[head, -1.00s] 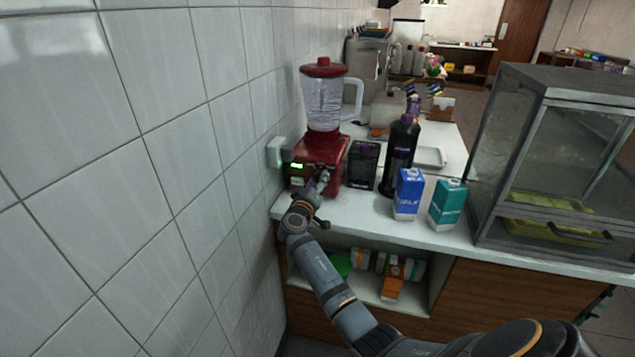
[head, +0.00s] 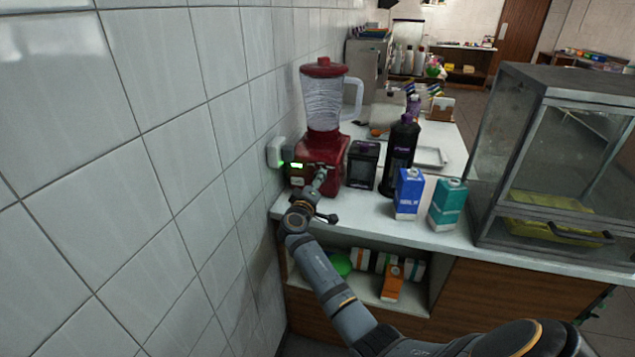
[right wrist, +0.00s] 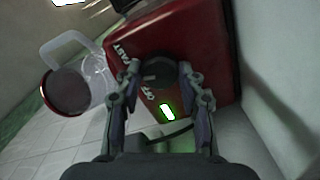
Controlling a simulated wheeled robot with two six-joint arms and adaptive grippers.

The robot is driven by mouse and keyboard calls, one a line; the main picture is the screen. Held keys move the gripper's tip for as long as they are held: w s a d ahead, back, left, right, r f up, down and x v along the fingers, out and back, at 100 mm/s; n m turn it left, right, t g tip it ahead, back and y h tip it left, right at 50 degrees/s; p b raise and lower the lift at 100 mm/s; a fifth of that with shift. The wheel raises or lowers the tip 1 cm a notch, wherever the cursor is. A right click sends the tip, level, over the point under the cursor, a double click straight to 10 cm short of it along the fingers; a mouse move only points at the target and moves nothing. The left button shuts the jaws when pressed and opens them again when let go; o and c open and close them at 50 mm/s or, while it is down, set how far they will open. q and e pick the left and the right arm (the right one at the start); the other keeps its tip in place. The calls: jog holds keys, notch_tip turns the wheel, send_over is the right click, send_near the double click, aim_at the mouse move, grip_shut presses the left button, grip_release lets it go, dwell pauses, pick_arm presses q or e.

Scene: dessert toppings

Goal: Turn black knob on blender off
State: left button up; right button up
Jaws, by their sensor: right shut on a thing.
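The blender has a red base (head: 318,160) and a clear jar (head: 324,104) with a red lid, and stands on the counter against the tiled wall. In the right wrist view its black knob (right wrist: 157,70) is on the red front, between the labels FAST and OFF, beside a lit green light (right wrist: 167,111). My right gripper (head: 320,180) is at the blender's front. In the right wrist view its two fingers (right wrist: 158,78) are on either side of the knob and shut on it. The knob is hidden in the head view. My left gripper is not in view.
A small black box (head: 362,165), a dark bottle (head: 400,155), a blue carton (head: 408,194) and a teal carton (head: 447,203) stand right of the blender. A glass display case (head: 545,150) is at the right. The tiled wall (head: 180,150) is close on the left.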

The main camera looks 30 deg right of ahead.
jog(key=n+p, duration=0.1)
jog(key=n, duration=0.4)
jog(key=shift+n, duration=0.3)
jog(key=n+p, duration=0.2)
jog(key=n, duration=0.3)
jog(key=shift+p, duration=0.3)
jog(key=shift+f+n, duration=0.1)
jog(key=shift+n, duration=0.4)
jog(key=o, duration=1.2)
jog(key=v, duration=1.2)
